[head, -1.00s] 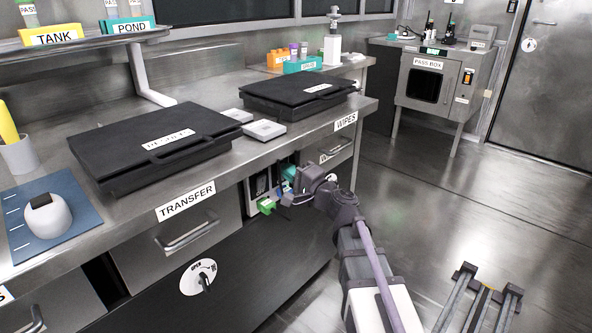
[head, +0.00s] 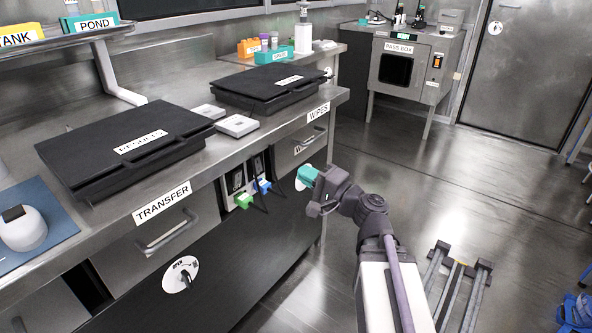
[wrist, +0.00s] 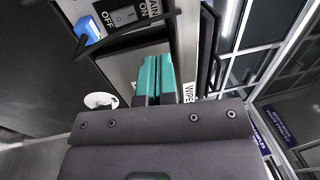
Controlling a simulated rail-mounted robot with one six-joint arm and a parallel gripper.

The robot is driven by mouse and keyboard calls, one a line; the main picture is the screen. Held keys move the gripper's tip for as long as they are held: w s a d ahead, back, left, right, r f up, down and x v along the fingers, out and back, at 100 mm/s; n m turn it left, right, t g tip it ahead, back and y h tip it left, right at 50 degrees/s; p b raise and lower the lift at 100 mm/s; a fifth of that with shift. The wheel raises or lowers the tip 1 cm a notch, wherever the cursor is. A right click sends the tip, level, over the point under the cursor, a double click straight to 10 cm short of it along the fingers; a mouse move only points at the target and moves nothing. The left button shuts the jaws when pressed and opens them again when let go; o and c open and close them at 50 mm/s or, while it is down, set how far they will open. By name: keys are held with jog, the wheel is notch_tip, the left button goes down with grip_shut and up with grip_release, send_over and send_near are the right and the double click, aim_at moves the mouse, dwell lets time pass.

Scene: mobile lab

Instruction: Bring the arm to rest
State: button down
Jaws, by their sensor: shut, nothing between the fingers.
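My gripper (head: 308,175) is at the right of the bench front in the head view, its teal fingers pointing at the bench. In the wrist view the teal fingers (wrist: 155,78) lie side by side, closed together with nothing between them. The fingers look clear of the panel with the green plug (head: 243,200) and the blue plug (head: 264,186). My arm reaches up from the lower right, bent at the wrist.
The TRANSFER drawer (head: 158,232) and the WIPES drawer (head: 299,146) flank the plug panel. A round dial (head: 180,275) sits on the lower bench front. Black cases (head: 125,150) rest on the bench top.

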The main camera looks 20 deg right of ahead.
dwell(0.4)
jog(key=s+a+f+n+g+h+p, duration=0.1)
jog(key=s+f+n+g+h, duration=0.45)
jog(key=f+g, duration=0.3)
jog(key=s+a+f+n+g+h+p, duration=0.1)
jog(key=s+f+n+g+h, duration=0.45)
jog(key=f+g, duration=0.3)
jog(key=a+r+p, duration=0.3)
jog(key=r+p, duration=3.4)
jog(key=p, duration=0.1)
jog(key=shift+s+r+t, duration=0.3)
jog(key=shift+t, duration=0.1)
jog(key=c, duration=1.9)
grip_release()
jog(key=shift+a, duration=0.1)
